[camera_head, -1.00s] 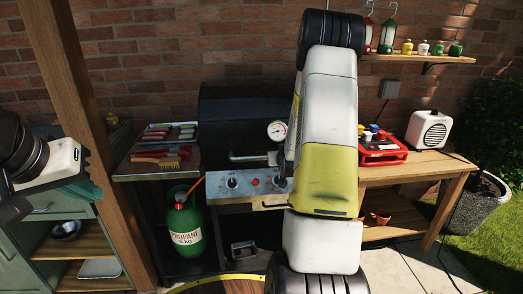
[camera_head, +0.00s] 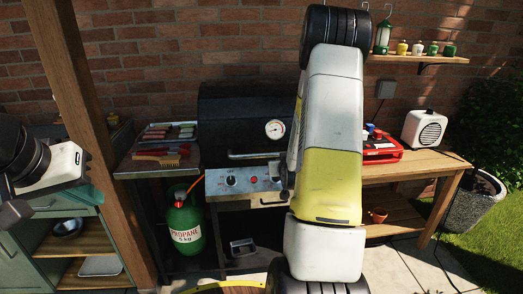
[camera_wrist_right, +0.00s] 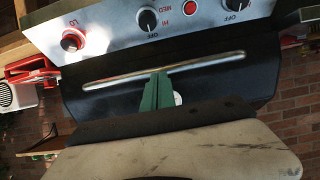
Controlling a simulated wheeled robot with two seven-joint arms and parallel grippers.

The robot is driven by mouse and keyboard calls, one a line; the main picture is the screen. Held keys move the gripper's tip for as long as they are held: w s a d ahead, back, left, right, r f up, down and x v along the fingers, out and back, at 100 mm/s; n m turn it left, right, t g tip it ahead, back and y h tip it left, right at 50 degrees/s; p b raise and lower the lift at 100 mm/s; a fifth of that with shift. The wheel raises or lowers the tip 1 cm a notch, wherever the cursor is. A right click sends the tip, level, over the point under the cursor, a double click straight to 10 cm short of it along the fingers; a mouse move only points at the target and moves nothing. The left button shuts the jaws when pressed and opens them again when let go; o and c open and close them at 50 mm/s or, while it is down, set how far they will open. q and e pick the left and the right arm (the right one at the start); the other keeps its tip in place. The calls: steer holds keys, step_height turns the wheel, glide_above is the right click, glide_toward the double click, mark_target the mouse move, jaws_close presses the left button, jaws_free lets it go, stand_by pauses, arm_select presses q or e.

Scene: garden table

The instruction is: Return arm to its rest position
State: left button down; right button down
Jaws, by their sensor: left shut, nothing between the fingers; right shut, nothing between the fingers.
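My right arm (camera_head: 330,170), white with a yellow band, stands upright across the middle of the head view, in front of the grill. It hides its own gripper there. In the right wrist view my right gripper (camera_wrist_right: 160,74) shows dark green fingers, shut and empty. They overlap the grill's handle bar in the picture; I cannot tell whether they touch it. My left gripper (camera_head: 90,194) is at the left edge of the head view, its teal fingers shut and empty in front of the green cabinet.
The black grill (camera_head: 238,115) has a tray of food (camera_head: 170,132) on its left shelf and a green propane bottle (camera_head: 183,224) below. A wooden post (camera_head: 100,140) rises near my left gripper. A wooden bench (camera_head: 430,168) holds a red case (camera_head: 382,150) and a white radio (camera_head: 425,129).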

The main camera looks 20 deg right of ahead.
steer(key=s+a+r+n+g+y, duration=0.1)
steer(key=s+a+r+g+y, duration=0.1)
steer(key=s+a+r, duration=0.35)
steer(key=s+a+r+g+y, duration=0.1)
steer(key=s+a+r, duration=0.2)
steer(key=a+r, duration=0.5)
steer(key=s+a+r+n+g+y, duration=0.1)
steer(key=s+a+r, duration=0.2)
steer(key=s, duration=0.7)
steer(key=s+a+r+n+g+y, duration=0.1)
steer(key=s+a+r, duration=0.3)
steer(key=s, duration=0.5)
steer(key=shift+s+g, duration=0.35)
steer(key=shift+g, duration=0.45)
